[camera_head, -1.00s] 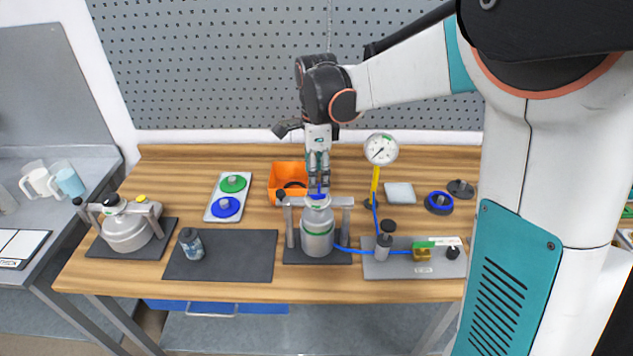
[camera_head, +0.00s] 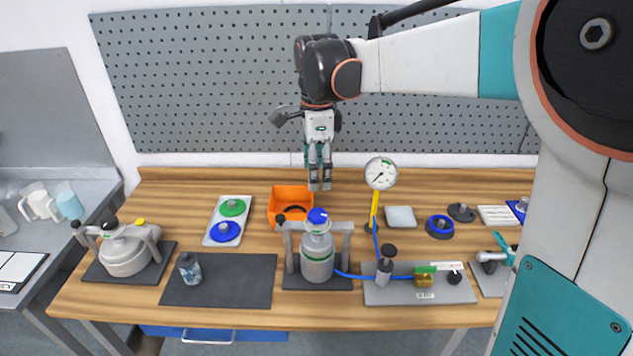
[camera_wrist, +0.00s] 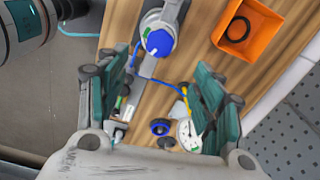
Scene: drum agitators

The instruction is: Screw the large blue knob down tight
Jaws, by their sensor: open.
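The large blue knob (camera_head: 318,216) sits on top of the grey canister (camera_head: 318,258), which stands in a frame with two posts on a dark mat. The knob also shows in the wrist view (camera_wrist: 159,42), with a pale mark on its top. My gripper (camera_head: 319,184) hangs above and behind the knob, pointing down, clear of it. In the wrist view its two teal-backed fingers (camera_wrist: 163,85) are spread apart with nothing between them touching. How tightly the knob is seated cannot be seen.
An orange bin (camera_head: 290,203) stands behind the canister to its left. A pressure gauge (camera_head: 381,173) on a yellow stem rises to its right, with a blue hose running to a valve plate (camera_head: 420,292).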

